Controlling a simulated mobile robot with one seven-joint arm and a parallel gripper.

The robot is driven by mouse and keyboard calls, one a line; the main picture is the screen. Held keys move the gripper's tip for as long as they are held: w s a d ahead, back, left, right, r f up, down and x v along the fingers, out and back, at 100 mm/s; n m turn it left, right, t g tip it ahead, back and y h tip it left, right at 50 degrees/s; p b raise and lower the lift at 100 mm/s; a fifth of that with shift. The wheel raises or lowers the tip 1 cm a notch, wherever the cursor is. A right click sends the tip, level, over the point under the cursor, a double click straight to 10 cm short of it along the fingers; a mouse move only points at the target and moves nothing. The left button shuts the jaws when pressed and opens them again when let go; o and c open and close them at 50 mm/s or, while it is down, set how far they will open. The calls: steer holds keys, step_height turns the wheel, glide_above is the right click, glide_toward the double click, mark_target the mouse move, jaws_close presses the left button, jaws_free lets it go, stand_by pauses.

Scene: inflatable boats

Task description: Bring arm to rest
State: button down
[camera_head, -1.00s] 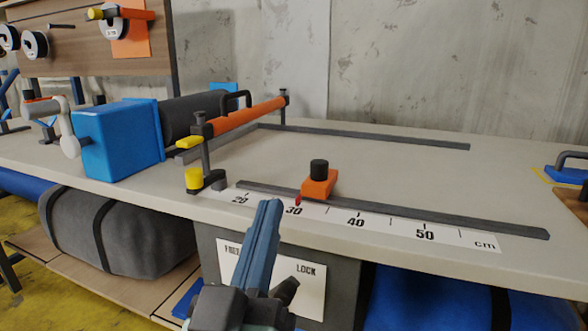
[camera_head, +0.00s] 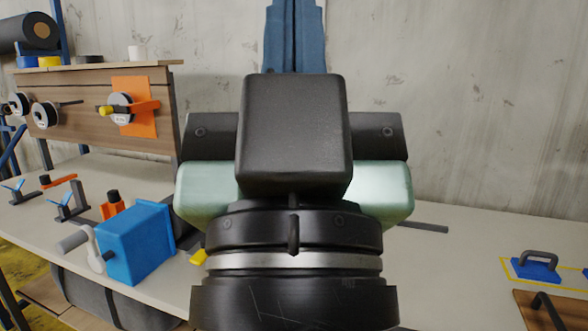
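My gripper (camera_head: 295,38) is raised in the middle of the head view, close to the camera, and points up. Its two blue fingers lie side by side with only a thin dark seam between them. Their tips run out of the top of the picture, and nothing shows held between the parts in view. The dark gripper body and my pale green and black wrist fill the centre. They hide most of the bench's middle, including the scale and the orange slider.
The pale workbench (camera_head: 450,265) runs across below, against a concrete wall. A blue box (camera_head: 135,243) with a crank stands at left. A wooden board (camera_head: 75,115) with spools and an orange sheet is behind it. A blue handled block (camera_head: 535,265) sits at right.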

step_height(320, 180, up, 22)
steer(key=p, duration=1.9)
steer(key=shift+f, duration=0.15)
